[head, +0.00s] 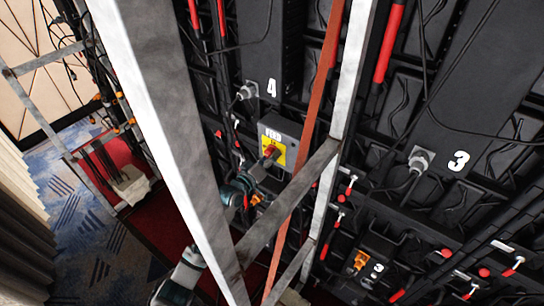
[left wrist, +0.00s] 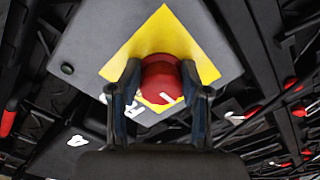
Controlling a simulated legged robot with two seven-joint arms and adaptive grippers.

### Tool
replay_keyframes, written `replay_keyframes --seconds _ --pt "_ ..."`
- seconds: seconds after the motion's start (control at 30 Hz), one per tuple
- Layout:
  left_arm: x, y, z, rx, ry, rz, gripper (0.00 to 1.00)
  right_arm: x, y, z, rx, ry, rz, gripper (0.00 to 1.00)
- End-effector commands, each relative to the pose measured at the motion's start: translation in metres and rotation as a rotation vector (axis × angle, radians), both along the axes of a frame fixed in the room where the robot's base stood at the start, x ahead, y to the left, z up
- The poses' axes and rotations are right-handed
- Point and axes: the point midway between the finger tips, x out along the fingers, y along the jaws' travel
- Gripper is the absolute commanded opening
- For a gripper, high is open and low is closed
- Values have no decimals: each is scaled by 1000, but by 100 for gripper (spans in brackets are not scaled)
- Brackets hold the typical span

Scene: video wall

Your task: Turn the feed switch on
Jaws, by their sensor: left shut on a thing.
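The feed switch is a grey box (head: 289,130) marked FEED, with a yellow plate (head: 277,156) and a red knob (head: 269,150), on the back of the video wall. In the left wrist view the red knob (left wrist: 161,76) sits on the yellow plate (left wrist: 170,38), with a small white mark on its face. My left gripper (head: 263,163) is at the box. Its two dark fingers (left wrist: 161,92) stand either side of the knob and are shut on it. The fingers hide part of the lettering on the box. My right gripper is in neither view.
A pale metal post (head: 175,130) and a diagonal brace (head: 285,207) stand in front of the wall near my left arm. An orange-red strap (head: 317,110) hangs right of the box. Cables and plugs (head: 420,160) cover the panels.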

Motion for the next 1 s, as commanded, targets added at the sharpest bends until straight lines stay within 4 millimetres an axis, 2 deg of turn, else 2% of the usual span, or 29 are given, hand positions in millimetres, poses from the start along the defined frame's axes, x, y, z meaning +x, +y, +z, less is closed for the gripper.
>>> replay_keyframes --seconds 0.13,0.37,0.67,1.0 --pt "0 3 6 -7 -11 1 8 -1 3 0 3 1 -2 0" --pt "0 4 8 -4 -14 7 8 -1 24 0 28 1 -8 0" --pt "1 6 8 9 -27 7 8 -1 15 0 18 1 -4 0" --pt "1 6 10 156 -137 6 8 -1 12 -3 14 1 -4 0"
